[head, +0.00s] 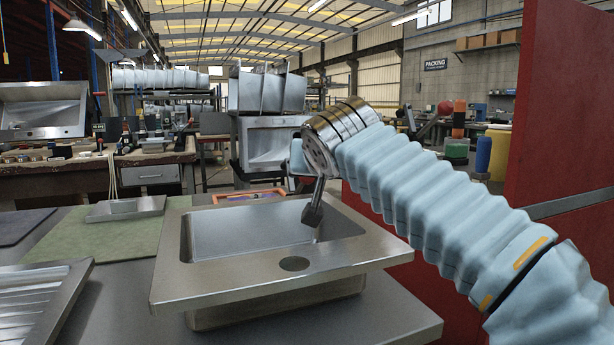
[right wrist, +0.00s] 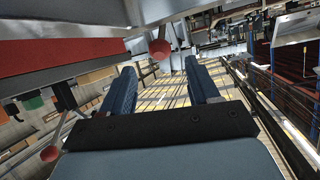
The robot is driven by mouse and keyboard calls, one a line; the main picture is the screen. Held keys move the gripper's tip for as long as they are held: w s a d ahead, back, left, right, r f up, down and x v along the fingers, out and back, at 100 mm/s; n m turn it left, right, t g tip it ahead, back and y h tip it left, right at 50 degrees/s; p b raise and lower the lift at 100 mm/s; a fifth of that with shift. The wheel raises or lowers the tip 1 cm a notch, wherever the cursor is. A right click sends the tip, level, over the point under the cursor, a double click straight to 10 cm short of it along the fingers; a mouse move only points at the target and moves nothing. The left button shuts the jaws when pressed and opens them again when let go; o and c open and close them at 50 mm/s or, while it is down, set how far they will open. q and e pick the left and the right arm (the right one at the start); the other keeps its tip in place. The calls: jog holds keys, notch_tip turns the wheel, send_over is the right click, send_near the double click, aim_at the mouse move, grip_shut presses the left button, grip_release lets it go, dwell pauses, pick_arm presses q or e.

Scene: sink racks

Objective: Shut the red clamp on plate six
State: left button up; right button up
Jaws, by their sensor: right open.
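My right gripper (right wrist: 160,68) shows in the right wrist view with its two dark blue fingers apart and nothing between them. A round red knob (right wrist: 160,48) on a short stem shows just past the fingertips, between them in the picture; I cannot tell if it belongs to the red clamp. A second red knob (right wrist: 50,152) on a thin rod is at lower left. In the head view my right arm reaches in from the right over the sink, and its fingers are not clearly visible. No plate marked six can be read. My left gripper is not in view.
A steel sink (head: 275,268) sits on the grey bench. A green mat (head: 110,235) with a small steel tray (head: 125,208) lies to its left, beside a ribbed drainer (head: 38,295). A tall red panel (head: 565,110) stands at right. An orange-edged tray (head: 250,195) lies behind the sink.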

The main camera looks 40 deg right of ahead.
jog(key=x, duration=0.7)
jog(key=shift+f, duration=0.1)
grip_shut()
